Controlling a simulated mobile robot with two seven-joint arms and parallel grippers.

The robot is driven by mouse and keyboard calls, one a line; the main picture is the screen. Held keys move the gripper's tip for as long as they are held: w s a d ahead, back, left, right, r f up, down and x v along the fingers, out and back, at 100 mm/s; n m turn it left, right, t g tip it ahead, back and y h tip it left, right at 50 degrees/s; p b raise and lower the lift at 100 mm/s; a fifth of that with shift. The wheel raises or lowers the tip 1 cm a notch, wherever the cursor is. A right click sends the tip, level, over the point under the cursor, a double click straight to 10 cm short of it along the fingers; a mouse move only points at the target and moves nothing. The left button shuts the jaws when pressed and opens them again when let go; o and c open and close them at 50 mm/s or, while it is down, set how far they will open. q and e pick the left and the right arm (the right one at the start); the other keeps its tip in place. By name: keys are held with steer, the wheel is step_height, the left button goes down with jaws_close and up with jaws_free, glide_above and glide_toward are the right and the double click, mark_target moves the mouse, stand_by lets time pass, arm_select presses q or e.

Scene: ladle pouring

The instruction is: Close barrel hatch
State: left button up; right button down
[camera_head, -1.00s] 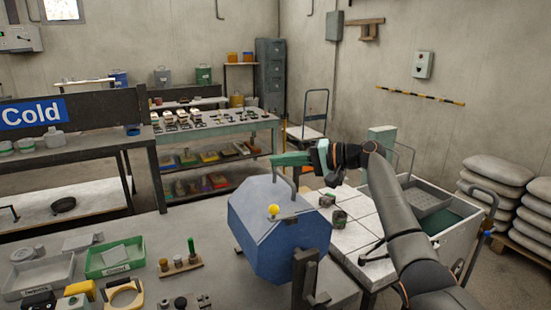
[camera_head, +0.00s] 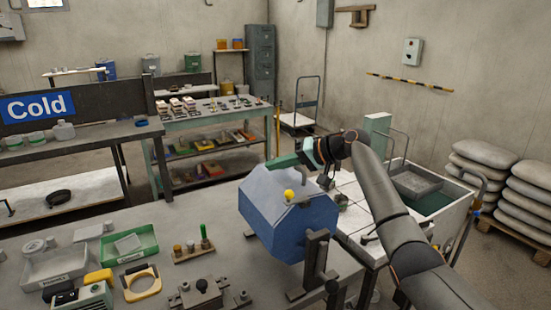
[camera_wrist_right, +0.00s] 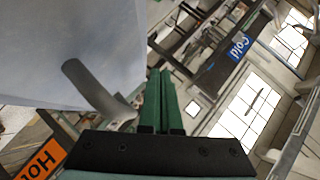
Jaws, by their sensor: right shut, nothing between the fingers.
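The blue many-sided barrel (camera_head: 288,222) stands on a dark stand on the near table, with a yellow knob (camera_head: 289,194) on its upper part. My right gripper (camera_head: 272,162) is shut and empty, its green fingers at the barrel's upper far edge. In the wrist view, the green fingers (camera_wrist_right: 160,80) are together beside a pale blue-grey surface (camera_wrist_right: 85,35) with a curved grey handle (camera_wrist_right: 90,88). The handle's end is close to the fingers; I cannot tell whether they touch. How far the hatch stands open is unclear. My left gripper is not in view.
Trays (camera_head: 130,246), a small peg rack (camera_head: 194,250) and a grey fixture (camera_head: 203,294) lie left of the barrel on the near table. A white cart (camera_head: 435,225) stands to the right. A "Cold" sign (camera_head: 37,107) hangs at the left.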

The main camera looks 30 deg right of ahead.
mark_target(277, 178)
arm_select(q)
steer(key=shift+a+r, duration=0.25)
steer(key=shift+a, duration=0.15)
arm_select(e)
steer(key=shift+a+f+h, duration=0.35)
steer(key=shift+f+h, duration=0.05)
steer(key=shift+f, duration=0.1)
steer(key=shift+r+p, duration=0.2)
steer(key=shift+p, duration=0.1)
steer(key=shift+r+p, duration=0.7)
steer(key=shift+r, duration=0.25)
steer(key=shift+s+d+r+b, duration=0.15)
steer(key=shift+r, duration=0.45)
steer(key=shift+s+d+r+b, duration=0.1)
steer(key=shift+s+r+b, duration=0.05)
steer(key=shift+r, duration=0.4)
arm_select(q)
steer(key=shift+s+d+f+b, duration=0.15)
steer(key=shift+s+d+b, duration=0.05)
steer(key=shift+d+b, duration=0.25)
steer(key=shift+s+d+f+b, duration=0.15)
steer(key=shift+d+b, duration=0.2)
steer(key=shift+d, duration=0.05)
arm_select(e)
steer(key=s+r, duration=0.6)
steer(key=shift+s+d+r, duration=0.15)
steer(key=shift+s+r, duration=0.1)
